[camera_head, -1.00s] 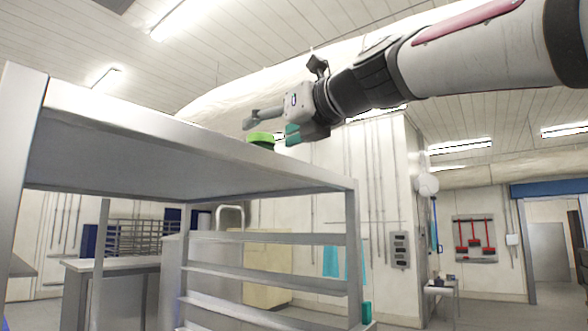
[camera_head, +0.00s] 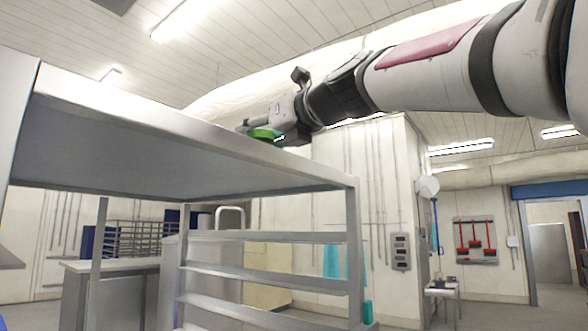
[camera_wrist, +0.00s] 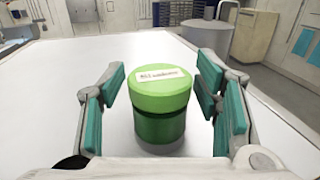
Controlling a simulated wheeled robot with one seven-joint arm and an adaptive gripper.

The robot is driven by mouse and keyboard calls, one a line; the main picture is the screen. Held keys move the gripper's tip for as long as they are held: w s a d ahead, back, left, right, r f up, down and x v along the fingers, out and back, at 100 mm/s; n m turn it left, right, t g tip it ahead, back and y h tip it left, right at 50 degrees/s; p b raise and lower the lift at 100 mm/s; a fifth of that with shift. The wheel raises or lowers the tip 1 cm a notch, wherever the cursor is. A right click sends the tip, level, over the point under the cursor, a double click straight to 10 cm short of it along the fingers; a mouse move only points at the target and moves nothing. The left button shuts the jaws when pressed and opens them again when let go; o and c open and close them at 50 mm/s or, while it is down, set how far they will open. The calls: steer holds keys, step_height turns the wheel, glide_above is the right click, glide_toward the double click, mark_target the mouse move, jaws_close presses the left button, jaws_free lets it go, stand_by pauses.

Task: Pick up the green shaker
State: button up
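The green shaker (camera_wrist: 160,118) stands upright on the white tabletop in the wrist view, with a light green lid bearing a small label and a darker green body. My gripper (camera_wrist: 162,105) is open, with its teal-padded fingers on either side of the shaker. A gap shows between the shaker and the fingers on both sides. In the head view the shaker (camera_head: 263,134) shows only its upper part above the shelf's edge, and my gripper (camera_head: 262,130) is around it, partly covering it.
The shaker stands on top of a metal shelf unit (camera_head: 200,133) with a raised front edge and several lower rails. The tabletop (camera_wrist: 60,75) around the shaker is bare. A grey cylindrical bin (camera_wrist: 208,35) and cabinets stand beyond it.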

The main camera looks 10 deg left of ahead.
steer(key=c, duration=0.8)
steer(key=shift+r, duration=0.2)
steer(key=shift+r+p, duration=0.6)
steer(key=shift+r, duration=0.9)
steer(key=shift+s+d+r, duration=0.2)
steer(key=shift+s, duration=0.05)
steer(key=shift+s+a+r+b+v, duration=0.25)
steer(key=shift+b+v, duration=0.1)
steer(key=shift+v, duration=2.2)
steer(key=shift+s+a+r+b+v, duration=0.25)
steer(key=shift+b+v, duration=0.05)
steer(key=shift+v, duration=2.25)
steer(key=shift+s+a+r+b+v, duration=0.25)
steer(key=shift+b+v, duration=0.1)
steer(key=shift+v, duration=2.2)
